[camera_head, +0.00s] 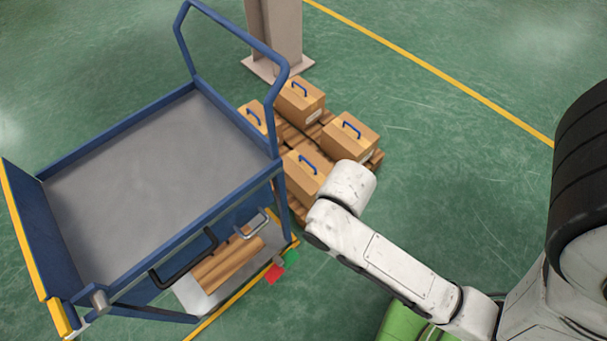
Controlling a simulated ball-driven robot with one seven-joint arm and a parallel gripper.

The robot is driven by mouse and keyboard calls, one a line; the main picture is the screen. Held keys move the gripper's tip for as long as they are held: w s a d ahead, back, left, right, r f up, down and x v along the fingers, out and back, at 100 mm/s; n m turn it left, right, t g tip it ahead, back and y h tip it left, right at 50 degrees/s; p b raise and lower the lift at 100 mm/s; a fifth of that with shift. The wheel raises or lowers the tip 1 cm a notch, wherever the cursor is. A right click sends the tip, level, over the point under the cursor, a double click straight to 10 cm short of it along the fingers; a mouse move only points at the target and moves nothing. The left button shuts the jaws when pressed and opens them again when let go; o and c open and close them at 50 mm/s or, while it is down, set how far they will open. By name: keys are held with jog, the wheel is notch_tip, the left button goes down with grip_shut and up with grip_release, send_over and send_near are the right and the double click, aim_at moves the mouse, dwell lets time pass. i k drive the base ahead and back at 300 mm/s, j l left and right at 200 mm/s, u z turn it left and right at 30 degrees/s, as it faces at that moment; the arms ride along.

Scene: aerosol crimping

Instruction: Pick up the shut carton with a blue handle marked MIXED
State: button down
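Several shut brown cartons with blue handles stand on a wooden pallet (376,158) on the floor. One is at the back (302,101), one at the right (346,146), one at the front (299,182), and one at the left (248,108), partly hidden by the cart's frame. The back carton carries a small white label too small to read, so I cannot tell which is marked MIXED. My white arm (400,271) reaches in from the lower right, its rounded joint covering part of the front carton's right side. My gripper is not visible.
A blue cart (150,165) with an empty grey top fills the left, its push handle rising beside the pallet. Brown pieces (228,264) lie low under its front. Small red (273,273) and green (291,258) patches are nearby. A post (277,35) stands behind. Green floor is clear at upper right.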

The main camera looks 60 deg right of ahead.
aim_at(305, 171)
jog(key=l+u, duration=0.2)
jog(key=l, duration=0.9)
jog(key=l+u, duration=0.2)
jog(key=l, duration=0.95)
jog(key=l+u, duration=0.2)
jog(key=l, duration=0.9)
jog(key=k, duration=0.05)
